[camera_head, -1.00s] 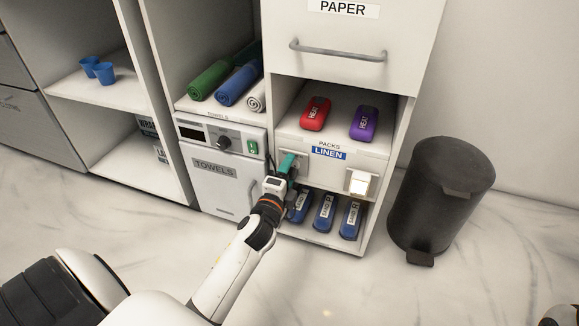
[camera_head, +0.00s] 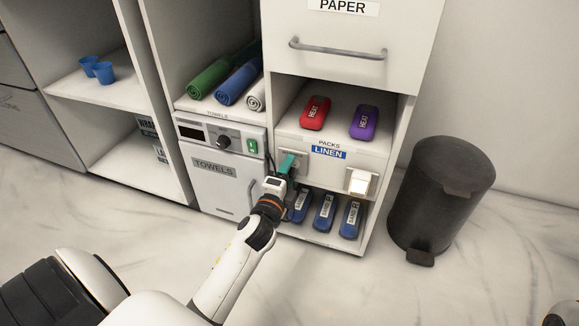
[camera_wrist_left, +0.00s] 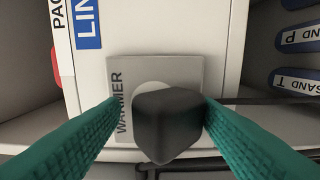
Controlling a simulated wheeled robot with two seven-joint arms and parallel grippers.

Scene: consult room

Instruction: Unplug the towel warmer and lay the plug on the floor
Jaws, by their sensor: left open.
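The towel warmer (camera_head: 228,186) is a white box labelled TOWELS, with a dial and a green switch, low in the cabinet. Its plug (camera_wrist_left: 167,120) is a dark block in the left wrist view, in front of a grey outlet plate (camera_wrist_left: 182,69) marked WARMER. My left gripper (camera_wrist_left: 160,104) is open, with one teal finger on each side of the plug; the right finger looks very close to it. I cannot tell whether they touch. In the head view my left gripper (camera_head: 287,163) is at the outlet below the LINEN label, hiding the plug. My right gripper is not visible.
A second plate with a lit white switch (camera_head: 359,182) is to the right. Blue sandbags (camera_head: 324,212) lie on the shelf below, red (camera_head: 314,113) and purple heat packs (camera_head: 364,122) above. A dark bin (camera_head: 440,195) stands right. The floor (camera_head: 330,285) in front is clear.

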